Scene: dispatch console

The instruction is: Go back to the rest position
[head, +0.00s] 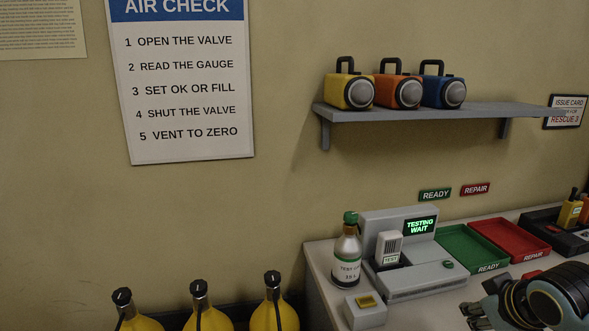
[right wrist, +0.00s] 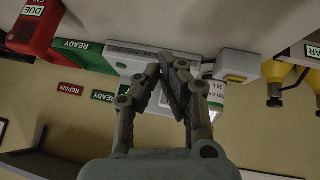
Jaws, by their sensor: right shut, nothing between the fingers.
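My right gripper (head: 478,315) is at the lower right of the head view, in front of the bench with its arm coming in from the right edge. In the right wrist view, which looks upside down, its two fingers (right wrist: 172,66) meet at the tips and hold nothing. Beyond them is the grey test station (right wrist: 135,58). In the head view the test station (head: 402,222) has a lit screen (head: 420,226) reading TESTING WAIT. A white device (head: 390,245) marked TEST stands upright in it. My left gripper is not in view.
A green-capped bottle (head: 347,255) and a yellow-button box (head: 365,309) stand by the station. A green tray (head: 462,240) and red tray (head: 515,236) lie to its right. Yellow cylinders (head: 274,312) stand lower left. A shelf (head: 420,112) holds three lamps.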

